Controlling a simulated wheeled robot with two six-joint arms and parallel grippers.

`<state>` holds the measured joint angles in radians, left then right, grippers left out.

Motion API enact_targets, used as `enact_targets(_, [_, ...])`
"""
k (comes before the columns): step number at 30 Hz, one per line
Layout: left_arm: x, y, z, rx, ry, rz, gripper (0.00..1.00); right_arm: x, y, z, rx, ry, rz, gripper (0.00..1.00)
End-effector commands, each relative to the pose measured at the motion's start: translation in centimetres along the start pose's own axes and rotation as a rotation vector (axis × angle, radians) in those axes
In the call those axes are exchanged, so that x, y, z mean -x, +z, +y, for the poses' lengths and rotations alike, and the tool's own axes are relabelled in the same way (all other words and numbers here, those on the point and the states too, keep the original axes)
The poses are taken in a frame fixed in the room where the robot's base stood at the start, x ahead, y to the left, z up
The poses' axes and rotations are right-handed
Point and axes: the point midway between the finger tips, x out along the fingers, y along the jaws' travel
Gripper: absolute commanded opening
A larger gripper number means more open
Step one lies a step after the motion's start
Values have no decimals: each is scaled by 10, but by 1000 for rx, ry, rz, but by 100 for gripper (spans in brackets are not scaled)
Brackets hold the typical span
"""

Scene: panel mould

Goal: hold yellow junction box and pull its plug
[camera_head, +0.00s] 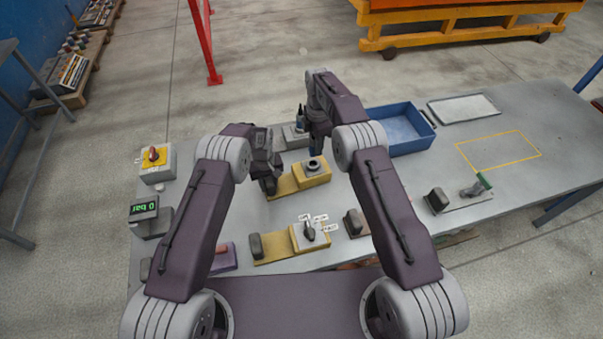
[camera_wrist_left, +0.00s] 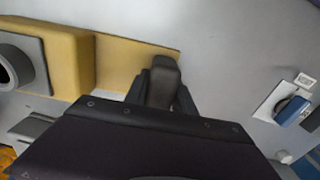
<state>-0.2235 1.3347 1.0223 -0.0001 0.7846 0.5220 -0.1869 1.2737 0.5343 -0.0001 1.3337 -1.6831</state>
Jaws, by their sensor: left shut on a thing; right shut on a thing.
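The yellow junction box (camera_head: 318,178) stands on the middle of the table on a yellow base plate. It has a dark round socket (camera_head: 313,165) on top, whose opening looks empty in the left wrist view (camera_wrist_left: 8,72). My left gripper (camera_head: 268,182) is shut on the dark grey grip block (camera_wrist_left: 161,82) at the end of that plate. My right gripper (camera_head: 318,130) is shut on a blue plug (camera_head: 317,148), partly hidden by the gripper, which appears above the socket and apart from it.
A second yellow box with a dark lever (camera_head: 309,232) stands nearer me. A blue tray (camera_head: 402,131) is behind to the right, beside a pale panel (camera_head: 464,108). A grey box (camera_head: 294,138) stands behind the junction box. A yellow outlined area (camera_head: 499,151) at right is clear.

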Motion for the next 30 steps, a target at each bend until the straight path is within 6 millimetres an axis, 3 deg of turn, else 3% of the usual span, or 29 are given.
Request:
enact_targets(7, [0,0,0,0,0,0,0,5,0,1,0,2,0,0])
enact_targets(15, [0,0,0,0,0,0,0,28,0,1,0,3,0,0])
enact_targets(21, [0,0,0,0,0,1,0,30,0,0,0,0,0,0])
enact_targets(22, [0,0,0,0,0,1,33,30,0,0,0,0,0,0])
enact_targets(24, [0,0,0,0,0,1,53,30,0,0,0,0,0,0])
enact_targets(30, [0,0,0,0,0,0,56,30,0,0,0,0,0,0])
